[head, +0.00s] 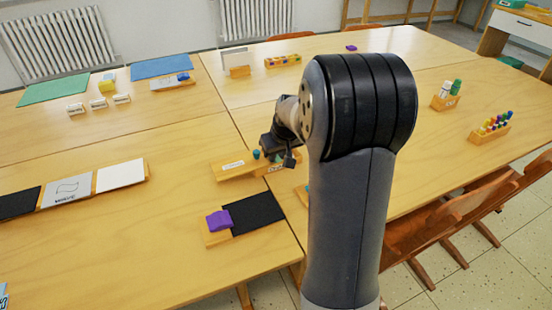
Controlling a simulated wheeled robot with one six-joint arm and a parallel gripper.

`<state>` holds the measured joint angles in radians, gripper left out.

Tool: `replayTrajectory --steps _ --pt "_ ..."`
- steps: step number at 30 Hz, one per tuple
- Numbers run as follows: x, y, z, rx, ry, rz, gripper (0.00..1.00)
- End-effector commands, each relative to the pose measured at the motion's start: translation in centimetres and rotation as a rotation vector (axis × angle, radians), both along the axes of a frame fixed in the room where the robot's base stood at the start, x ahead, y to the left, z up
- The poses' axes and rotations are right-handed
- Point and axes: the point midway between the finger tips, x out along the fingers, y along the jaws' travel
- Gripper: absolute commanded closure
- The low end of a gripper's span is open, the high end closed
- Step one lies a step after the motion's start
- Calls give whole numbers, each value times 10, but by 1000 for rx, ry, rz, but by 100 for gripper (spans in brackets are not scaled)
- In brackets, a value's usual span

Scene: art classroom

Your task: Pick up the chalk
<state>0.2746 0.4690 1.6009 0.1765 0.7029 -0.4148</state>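My gripper (289,160) is above the wooden tray (238,173) near the middle of the tables, partly hidden by my arm. Its fingers are small and dark here, and I cannot tell whether they are open or shut. A small teal piece (256,154) stands at the tray, just left of my gripper. A white label or stick (233,164) lies at the tray's left part. I cannot tell which small piece is the chalk; part of the tray's right side is hidden by my gripper.
A purple block (218,220) and a black sheet (256,213) lie in front of the tray. Wooden holders with colored pens (491,129) and bottles (446,93) stand at the right. Chairs (430,220) line the right edge. The left table has bare room.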

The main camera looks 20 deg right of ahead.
Motion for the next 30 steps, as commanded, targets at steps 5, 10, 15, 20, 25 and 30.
replayTrajectory --steps 5,10,15,20,25,30 --pt "0 0 0 0 0 0 100" --pt "0 0 0 0 -1 0 100" --pt "1 0 13 -1 -4 0 100" --pt "1 0 45 -2 -6 0 100" --pt "0 0 78 -1 -4 0 100" --pt "0 0 97 -1 -2 0 100"
